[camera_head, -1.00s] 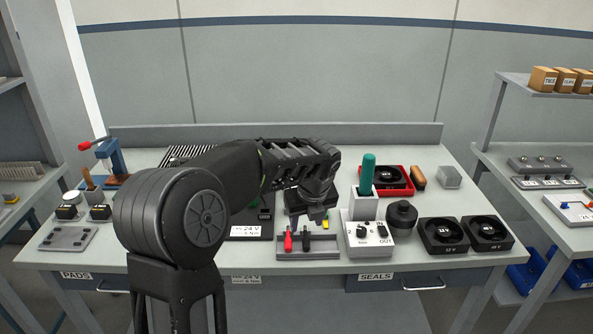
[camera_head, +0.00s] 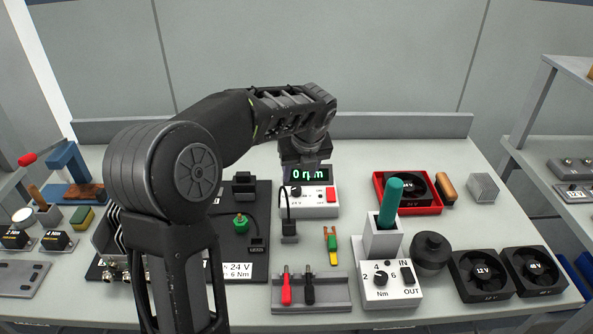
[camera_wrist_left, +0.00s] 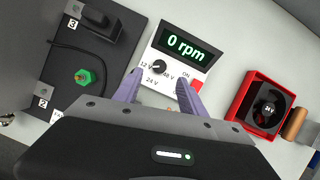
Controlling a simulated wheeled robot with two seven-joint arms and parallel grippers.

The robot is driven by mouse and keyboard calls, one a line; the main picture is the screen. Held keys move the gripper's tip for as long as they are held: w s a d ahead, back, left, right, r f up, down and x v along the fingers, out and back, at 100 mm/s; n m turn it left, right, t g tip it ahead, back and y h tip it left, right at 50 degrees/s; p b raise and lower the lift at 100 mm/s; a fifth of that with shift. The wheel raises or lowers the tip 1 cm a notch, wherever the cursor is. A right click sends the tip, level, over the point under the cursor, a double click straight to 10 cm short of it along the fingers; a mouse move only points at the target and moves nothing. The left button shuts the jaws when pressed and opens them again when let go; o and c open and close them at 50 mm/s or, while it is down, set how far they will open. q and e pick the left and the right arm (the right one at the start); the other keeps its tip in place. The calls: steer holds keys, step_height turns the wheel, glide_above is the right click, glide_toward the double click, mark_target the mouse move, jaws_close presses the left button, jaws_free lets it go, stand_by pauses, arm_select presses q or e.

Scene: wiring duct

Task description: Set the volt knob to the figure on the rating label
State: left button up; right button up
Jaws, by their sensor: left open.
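The volt knob (camera_wrist_left: 158,67) is a small black dial on a white unit with a green "0 rpm" display (camera_wrist_left: 184,47). Marks 12 V, 24 V and 48 V surround it; its exact setting is too small to tell. The unit (camera_head: 318,203) stands at mid-table in the head view. The rating label (camera_head: 238,271) on the black board reads 24 V, partly hidden by my arm. My left gripper (camera_wrist_left: 160,91) is open and empty, its fingers over the unit's front, either side of the knob in the picture. My right gripper is not in view.
A red button (camera_wrist_left: 197,88) sits right of the knob. A cable plug (camera_head: 289,230) stands in front of the unit. A rack with red and black probes (camera_head: 310,295), a Nm tester (camera_head: 390,286) and a red tray with a fan (camera_head: 407,189) are nearby.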

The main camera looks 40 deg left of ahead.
mark_target(296, 188)
arm_select(q)
steer(key=shift+s+d+r, duration=0.1)
steer(key=shift+p+x, duration=0.35)
steer(key=shift+x, duration=3.6)
jaws_close()
